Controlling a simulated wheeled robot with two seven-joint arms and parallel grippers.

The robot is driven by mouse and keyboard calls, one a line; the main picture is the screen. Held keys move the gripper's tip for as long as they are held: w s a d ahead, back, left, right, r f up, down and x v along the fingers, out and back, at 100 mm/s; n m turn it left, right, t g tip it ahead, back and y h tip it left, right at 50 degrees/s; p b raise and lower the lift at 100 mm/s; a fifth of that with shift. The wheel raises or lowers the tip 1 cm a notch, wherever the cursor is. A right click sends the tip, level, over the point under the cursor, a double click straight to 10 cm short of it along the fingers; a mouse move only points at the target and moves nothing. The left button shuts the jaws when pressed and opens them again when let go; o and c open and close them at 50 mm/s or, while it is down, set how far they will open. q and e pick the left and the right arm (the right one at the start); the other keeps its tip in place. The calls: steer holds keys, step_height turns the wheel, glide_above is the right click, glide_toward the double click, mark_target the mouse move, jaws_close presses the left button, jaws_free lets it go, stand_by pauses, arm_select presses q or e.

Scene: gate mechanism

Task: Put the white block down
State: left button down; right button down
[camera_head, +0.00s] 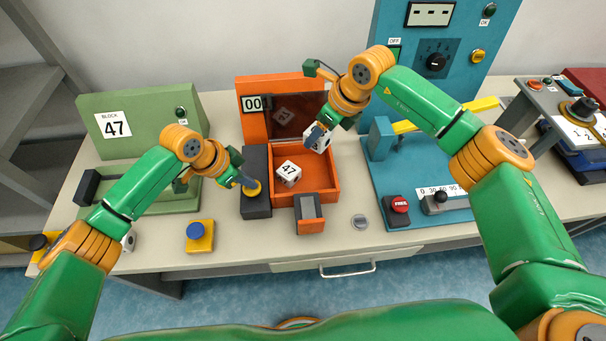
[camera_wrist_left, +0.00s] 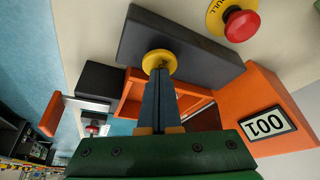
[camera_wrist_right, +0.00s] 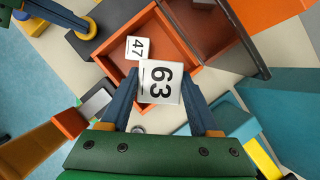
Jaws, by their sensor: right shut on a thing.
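A white block marked 63 (camera_wrist_right: 160,82) is between the blue fingers of my right gripper (camera_wrist_right: 158,100), which is shut on it. In the head view this held block (camera_head: 317,139) is above the back right of the orange tray (camera_head: 325,201). A second white block, marked 47 (camera_head: 289,172), lies inside the tray; it also shows in the right wrist view (camera_wrist_right: 136,48). My left gripper (camera_head: 251,187) has its fingers together, with the tips at the yellow button (camera_wrist_left: 158,60) on the dark box (camera_head: 256,208). I cannot tell whether the button is pressed.
A small orange and grey piece (camera_head: 309,212) projects from the tray's front. A blue machine (camera_head: 375,190) stands right, a green one (camera_head: 140,126) left. The tray's right part is clear.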

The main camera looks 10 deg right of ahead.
step_height(320, 180, down, 10)
steer(key=shift+w+r, duration=0.1)
steer(key=shift+r, duration=0.05)
steer(key=shift+f, duration=0.6)
steer(key=shift+c, duration=0.6)
jaws_free()
steer(key=shift+r, duration=0.3)
steer(key=v, duration=1.2)
steer(key=shift+r, duration=0.35)
